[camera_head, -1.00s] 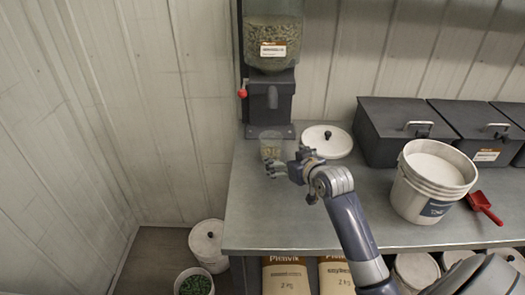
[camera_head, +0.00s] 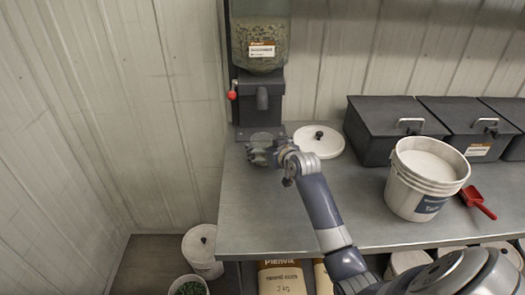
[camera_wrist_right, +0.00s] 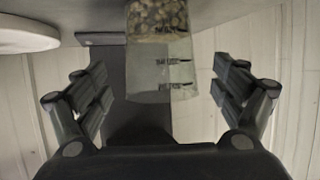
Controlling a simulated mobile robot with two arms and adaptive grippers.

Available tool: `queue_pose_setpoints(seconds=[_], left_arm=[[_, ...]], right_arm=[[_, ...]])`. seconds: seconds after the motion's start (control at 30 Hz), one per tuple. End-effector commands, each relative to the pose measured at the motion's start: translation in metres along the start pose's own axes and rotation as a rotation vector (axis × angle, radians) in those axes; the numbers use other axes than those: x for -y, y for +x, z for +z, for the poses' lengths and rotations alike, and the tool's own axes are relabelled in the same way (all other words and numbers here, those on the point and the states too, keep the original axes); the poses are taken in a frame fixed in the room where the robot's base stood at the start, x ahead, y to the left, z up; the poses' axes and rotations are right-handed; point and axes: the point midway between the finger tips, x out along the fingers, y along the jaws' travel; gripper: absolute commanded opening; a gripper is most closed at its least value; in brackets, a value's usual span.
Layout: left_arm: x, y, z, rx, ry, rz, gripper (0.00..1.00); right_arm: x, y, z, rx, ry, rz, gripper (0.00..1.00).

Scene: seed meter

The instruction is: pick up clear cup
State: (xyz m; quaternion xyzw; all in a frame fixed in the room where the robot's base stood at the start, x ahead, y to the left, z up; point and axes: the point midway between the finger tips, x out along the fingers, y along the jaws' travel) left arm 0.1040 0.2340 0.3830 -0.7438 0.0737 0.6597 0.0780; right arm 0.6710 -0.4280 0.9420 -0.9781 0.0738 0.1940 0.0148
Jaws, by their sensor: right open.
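The clear cup (camera_wrist_right: 160,72) shows in the right wrist view, see-through with dark marks on its side and pale seeds in its end at the top of the picture. My right gripper (camera_head: 262,148) is at the foot of the seed dispenser in the head view and hides most or all of the cup there. In the wrist view its fingers (camera_wrist_right: 160,85) are open, one on each side of the cup, with a gap on both sides. My left gripper is not in view.
The seed dispenser (camera_head: 262,85) with a red-knobbed lever stands behind the gripper. A white round lid (camera_head: 320,141) lies close to its right. Dark bins (camera_head: 395,125), a white bucket (camera_head: 420,190) and a red scoop (camera_head: 477,200) stand farther right. The bench front (camera_head: 275,215) is clear.

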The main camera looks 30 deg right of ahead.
Motion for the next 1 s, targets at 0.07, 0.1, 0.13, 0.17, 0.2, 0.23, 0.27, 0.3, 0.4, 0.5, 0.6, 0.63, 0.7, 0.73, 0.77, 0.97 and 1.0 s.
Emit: queue_pose_setpoints(seconds=[0.07,0.1,0.13,0.17,0.2,0.23,0.27,0.3,0.4,0.5,0.6,0.63,0.7,0.73,0.77,0.97,1.0], left_arm=[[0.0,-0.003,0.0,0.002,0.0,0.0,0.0],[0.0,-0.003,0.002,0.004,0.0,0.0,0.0],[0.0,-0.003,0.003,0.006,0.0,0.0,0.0],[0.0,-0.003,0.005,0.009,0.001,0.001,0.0],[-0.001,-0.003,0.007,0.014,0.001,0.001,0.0],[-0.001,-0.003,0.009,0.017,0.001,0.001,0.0],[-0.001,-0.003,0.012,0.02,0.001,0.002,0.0],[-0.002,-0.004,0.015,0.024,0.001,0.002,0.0],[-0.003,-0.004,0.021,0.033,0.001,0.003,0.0],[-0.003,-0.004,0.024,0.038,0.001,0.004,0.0],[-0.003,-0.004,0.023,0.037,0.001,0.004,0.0],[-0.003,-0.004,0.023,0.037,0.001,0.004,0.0],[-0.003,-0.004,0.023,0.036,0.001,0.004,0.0],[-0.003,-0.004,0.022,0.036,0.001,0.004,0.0],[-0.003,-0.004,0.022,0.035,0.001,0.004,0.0],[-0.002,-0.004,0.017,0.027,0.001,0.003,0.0],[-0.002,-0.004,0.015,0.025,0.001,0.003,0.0]], right_arm=[[0.001,0.01,-0.002,0.002,0.001,-0.001,0.89],[0.001,0.015,-0.002,0.001,0.001,-0.001,0.89],[0.001,0.018,-0.002,0.001,0.002,-0.001,0.89],[0.001,0.02,-0.002,0.0,0.001,0.0,0.89],[0.001,0.023,-0.001,0.002,0.0,0.0,0.89],[0.001,0.024,-0.001,0.001,0.0,0.0,0.89],[0.001,0.025,-0.001,0.001,0.0,0.0,0.89],[0.001,0.027,-0.001,0.0,0.0,0.0,0.89],[0.001,0.027,-0.001,0.0,-0.001,0.0,0.89],[0.001,0.027,-0.001,0.0,-0.001,0.0,0.89],[0.001,0.027,-0.001,0.0,0.0,0.0,0.73],[0.001,0.027,-0.001,0.0,0.0,0.0,0.66],[0.001,0.027,-0.001,0.0,0.0,0.0,0.5],[0.001,0.027,-0.001,0.0,0.0,0.0,0.44],[0.001,0.027,-0.001,0.0,0.0,0.0,0.39],[0.001,0.027,-0.001,0.0,0.0,0.0,0.39],[0.001,0.027,-0.001,0.0,0.0,0.0,0.39]])
